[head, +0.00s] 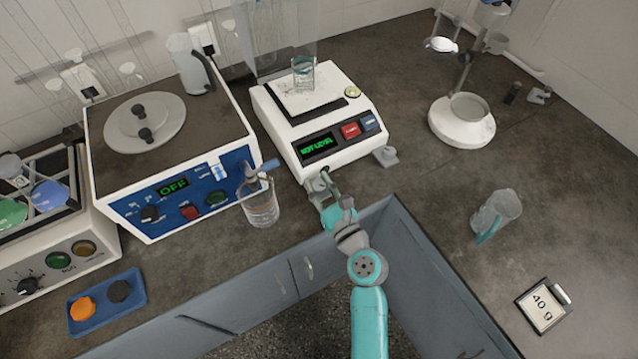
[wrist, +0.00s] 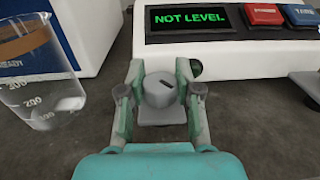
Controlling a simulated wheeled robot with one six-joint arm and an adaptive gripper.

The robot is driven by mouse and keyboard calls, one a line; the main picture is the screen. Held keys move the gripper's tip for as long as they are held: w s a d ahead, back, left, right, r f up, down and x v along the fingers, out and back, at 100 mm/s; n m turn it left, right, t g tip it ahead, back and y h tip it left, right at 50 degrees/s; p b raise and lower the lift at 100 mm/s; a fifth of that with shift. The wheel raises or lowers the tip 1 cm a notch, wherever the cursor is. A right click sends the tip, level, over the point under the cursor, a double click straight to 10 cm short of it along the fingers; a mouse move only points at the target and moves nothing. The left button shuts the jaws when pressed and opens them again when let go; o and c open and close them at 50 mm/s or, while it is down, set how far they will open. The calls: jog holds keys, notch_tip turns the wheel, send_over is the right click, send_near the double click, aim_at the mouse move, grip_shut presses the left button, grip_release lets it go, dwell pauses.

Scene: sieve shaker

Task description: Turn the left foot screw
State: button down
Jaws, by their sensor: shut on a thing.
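The white balance (head: 285,125) stands on the counter in the head view, its display (wrist: 190,18) reading NOT LEVEL in green. The left foot screw (wrist: 160,90) is a grey round knob with a dark mark on top, at the balance's front left. My gripper (wrist: 160,98) is shut on the knob, with one finger on each side of it. In the head view my gripper (head: 318,187) reaches the balance's front left corner and mostly hides this screw. The right foot screw (head: 385,156) shows at the balance's front right.
A glass beaker (head: 261,205) stands close to the left of my gripper; it also shows in the wrist view (wrist: 40,85). A beaker (head: 303,72) sits on the balance pan.

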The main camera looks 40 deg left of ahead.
jog(key=n+g+y, duration=0.1)
jog(key=n+g, duration=0.2)
jog(key=g, duration=0.2)
jog(key=shift+w, duration=0.15)
jog(key=n+g, duration=0.2)
jog(key=g, duration=0.1)
jog(key=n+g, duration=0.3)
jog(key=g, duration=0.1)
jog(key=n+g+h, duration=0.2)
jog(key=n+g, duration=0.1)
jog(key=g, duration=0.2)
jog(key=shift+n+g+h, duration=1.7)
jog(key=shift+g, duration=0.3)
jog(key=shift+s, duration=0.2)
jog(key=shift+f, duration=0.1)
jog(key=c, duration=0.8)
grip_release()
jog(key=shift+o, duration=0.2)
